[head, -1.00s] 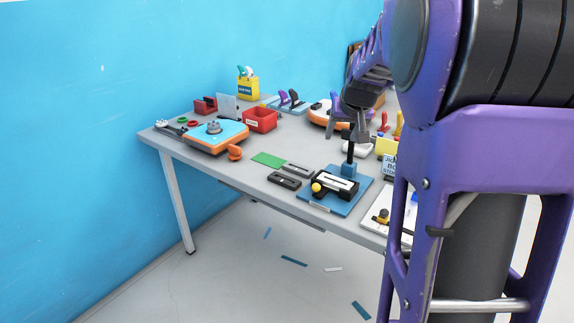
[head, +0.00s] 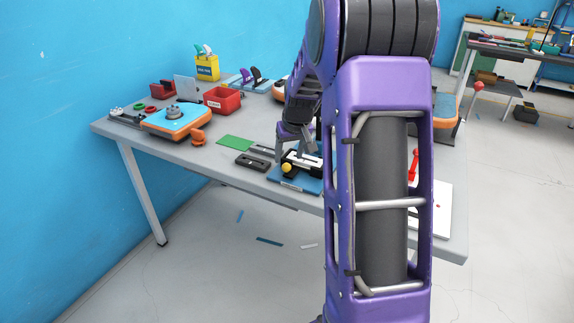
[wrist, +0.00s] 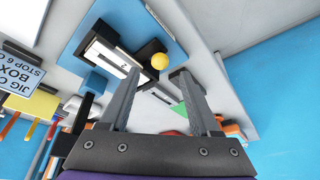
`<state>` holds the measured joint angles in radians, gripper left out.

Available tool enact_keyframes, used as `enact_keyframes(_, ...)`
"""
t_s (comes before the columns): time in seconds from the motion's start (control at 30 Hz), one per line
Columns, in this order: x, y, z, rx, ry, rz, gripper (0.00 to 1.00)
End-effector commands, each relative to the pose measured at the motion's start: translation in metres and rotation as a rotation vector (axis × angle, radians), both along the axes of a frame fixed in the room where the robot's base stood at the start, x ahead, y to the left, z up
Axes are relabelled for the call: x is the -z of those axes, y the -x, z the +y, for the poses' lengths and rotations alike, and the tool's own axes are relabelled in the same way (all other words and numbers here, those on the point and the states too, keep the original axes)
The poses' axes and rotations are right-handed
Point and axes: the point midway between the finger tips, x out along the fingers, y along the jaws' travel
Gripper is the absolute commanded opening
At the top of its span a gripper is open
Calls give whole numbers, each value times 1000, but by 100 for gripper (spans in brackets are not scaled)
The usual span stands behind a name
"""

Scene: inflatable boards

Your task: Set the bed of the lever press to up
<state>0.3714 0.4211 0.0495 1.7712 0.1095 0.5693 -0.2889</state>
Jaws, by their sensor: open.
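The lever press stands on a blue base plate (head: 308,186) near the table's front edge. Its black bed (head: 300,168) has a pale slotted top, and a yellow ball knob (head: 286,168) sits at its left front. My gripper (head: 290,155) is over the press, its fingers apart and empty. In the wrist view the yellow knob (wrist: 160,61) appears just past and between the fingertips of my gripper (wrist: 160,73); I cannot tell whether they touch. The bed (wrist: 108,52) lies to the left there. My arm hides the press column in the head view.
Dark slotted blocks (head: 253,162) and a green sheet (head: 234,142) lie left of the press. A red bin (head: 222,100) and a blue-and-orange device (head: 178,120) are further left. A white board (head: 440,210) lies to the right.

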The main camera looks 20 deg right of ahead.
Motion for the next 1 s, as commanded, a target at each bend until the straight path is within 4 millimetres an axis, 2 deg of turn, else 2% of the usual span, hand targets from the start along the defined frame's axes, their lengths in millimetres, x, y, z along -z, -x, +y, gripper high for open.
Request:
enact_keyframes(0.03, 12, -4, 0, 0, -1, 1, 63)
enact_keyframes(0.1, 22, -9, -1, 0, -1, 1, 63)
enact_keyframes(0.27, 39, -16, -2, 0, 0, 1, 63)
enact_keyframes(0.67, 45, -19, -3, 0, 1, -2, 63)
enact_keyframes(1.0, 45, -19, -3, 1, 1, -2, 4)
